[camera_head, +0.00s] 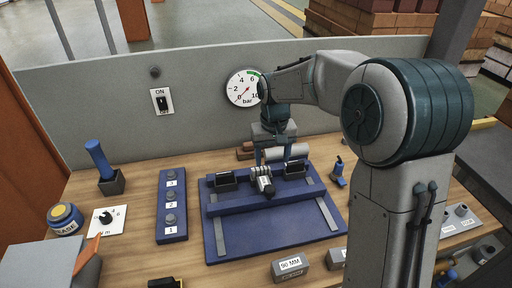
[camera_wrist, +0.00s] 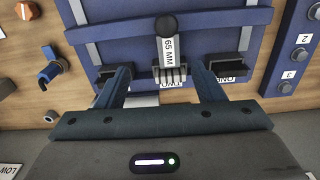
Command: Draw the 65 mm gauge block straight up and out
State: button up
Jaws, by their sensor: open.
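The 65 mm gauge block (camera_wrist: 169,50) is light grey, with a "65 MM" label and a round black knob at one end in the wrist view. In the head view the block (camera_head: 263,184) sits at the middle of the blue fixture (camera_head: 228,207), near its raised bar. My gripper (camera_head: 280,162) is above the back part of the fixture. In the wrist view my gripper (camera_wrist: 162,70) has its fingers spread, with the block's striped end between them and a gap on each side. Whether the block's lower part is seated is hidden.
Black holders (camera_head: 225,181) stand on both sides of the block. A 90 mm block (camera_head: 290,264) lies in front of the fixture. A blue button strip (camera_head: 172,206) is at left, a small blue-handled part (camera_head: 338,172) at right. A grey panel with a gauge (camera_head: 245,88) stands behind.

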aim_at(261, 181)
jog(key=f, duration=0.4)
jog(key=a+f+p, duration=0.1)
jog(key=f, duration=0.9)
jog(key=shift+w+a+f+p, duration=0.1)
jog(key=shift+w+a+p, duration=0.15)
jog(key=shift+p, duration=0.15)
grip_shut()
jog(key=shift+r, duration=0.2)
jog(key=shift+r+p, duration=1.95)
jog(key=shift+r, duration=1.3)
jog(key=shift+r, duration=0.1)
